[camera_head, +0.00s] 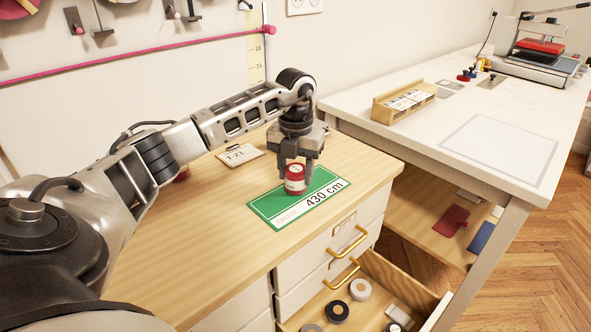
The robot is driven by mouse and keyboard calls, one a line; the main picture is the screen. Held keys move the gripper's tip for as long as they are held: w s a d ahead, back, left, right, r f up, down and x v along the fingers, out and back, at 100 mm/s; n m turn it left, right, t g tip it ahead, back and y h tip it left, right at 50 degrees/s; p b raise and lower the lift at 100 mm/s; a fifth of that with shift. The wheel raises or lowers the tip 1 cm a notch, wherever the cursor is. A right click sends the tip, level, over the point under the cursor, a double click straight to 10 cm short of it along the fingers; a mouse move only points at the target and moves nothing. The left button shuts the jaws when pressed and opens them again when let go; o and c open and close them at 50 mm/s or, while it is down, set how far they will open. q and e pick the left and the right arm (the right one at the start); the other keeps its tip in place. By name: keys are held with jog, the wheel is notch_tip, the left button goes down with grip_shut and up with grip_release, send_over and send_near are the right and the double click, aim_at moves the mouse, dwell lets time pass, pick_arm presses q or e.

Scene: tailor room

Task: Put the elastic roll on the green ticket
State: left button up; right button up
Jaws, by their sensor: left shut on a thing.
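The green ticket (270,207), marked "430 cm", lies flat on the wooden cabinet top. My left gripper (297,167) points down over it and is shut on the elastic roll (295,182), a small red roll with a pale label. The roll appears over the middle of the ticket; whether its underside touches the ticket I cannot tell. The gripper covers the roll's upper part. My right gripper is not in view.
A tag marked "T21" (240,154) lies behind the ticket. An open drawer (377,267) with several rolls juts out below the front edge. A white table (440,140) at right carries a wooden box (403,102) and a press (543,50). The cabinet top's front left is clear.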

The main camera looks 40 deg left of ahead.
aim_at(295, 169)
pick_arm(q)
jog(key=o, duration=1)
jog(key=shift+f, duration=0.1)
notch_tip(295, 169, up, 12)
jog(key=shift+r, duration=0.2)
